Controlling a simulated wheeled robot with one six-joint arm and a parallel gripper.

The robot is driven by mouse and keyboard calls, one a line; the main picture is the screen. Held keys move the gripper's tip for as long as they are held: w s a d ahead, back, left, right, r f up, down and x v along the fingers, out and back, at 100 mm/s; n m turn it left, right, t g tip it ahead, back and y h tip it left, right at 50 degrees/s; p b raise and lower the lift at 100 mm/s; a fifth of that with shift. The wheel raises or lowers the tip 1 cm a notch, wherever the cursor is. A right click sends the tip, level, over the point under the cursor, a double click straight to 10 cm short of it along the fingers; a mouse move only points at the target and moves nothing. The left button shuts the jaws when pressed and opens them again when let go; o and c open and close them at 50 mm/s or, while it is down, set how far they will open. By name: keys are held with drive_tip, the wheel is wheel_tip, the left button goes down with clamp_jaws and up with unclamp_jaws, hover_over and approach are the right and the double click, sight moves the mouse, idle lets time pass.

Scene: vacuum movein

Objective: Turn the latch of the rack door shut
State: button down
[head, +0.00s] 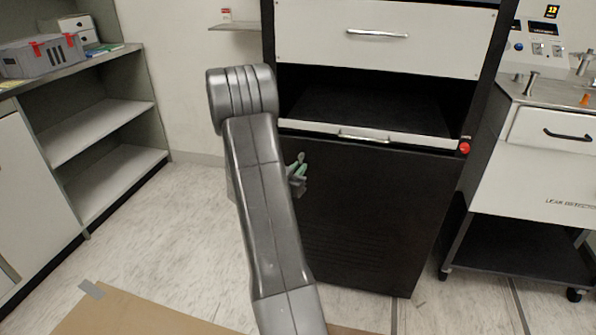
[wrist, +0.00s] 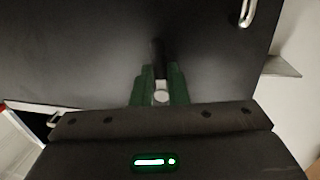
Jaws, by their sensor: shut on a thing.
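The rack door (head: 365,215) is the black lower panel of the rack, below a thin white-fronted shelf. It looks flush with the frame. It fills most of the wrist view (wrist: 80,60). The latch (wrist: 158,48) shows there as a dark lever with a round silver hub (wrist: 161,96) at its base. The lever points up in that picture. My gripper (wrist: 160,82) has its green fingers on either side of the latch base, shut on it. In the head view my gripper (head: 299,168) is at the door's upper left, mostly hidden behind my arm, and the latch cannot be made out.
Above the door are an open dark bay, a white-fronted shelf with a handle (head: 364,137) and a white drawer (head: 390,38). A red button (head: 464,148) is at the rack's right edge. A leak detector cart (head: 550,165) stands right, shelving (head: 95,125) left. Cardboard (head: 140,312) lies in front.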

drive_tip(key=c, duration=1.4)
unclamp_jaws()
drive_tip(key=shift+c, duration=0.2)
drive_tip(key=p+v, duration=0.2)
drive_tip(key=v, duration=1.1)
drive_tip(key=shift+s+a, duration=0.2)
drive_tip(key=shift+s, duration=0.15)
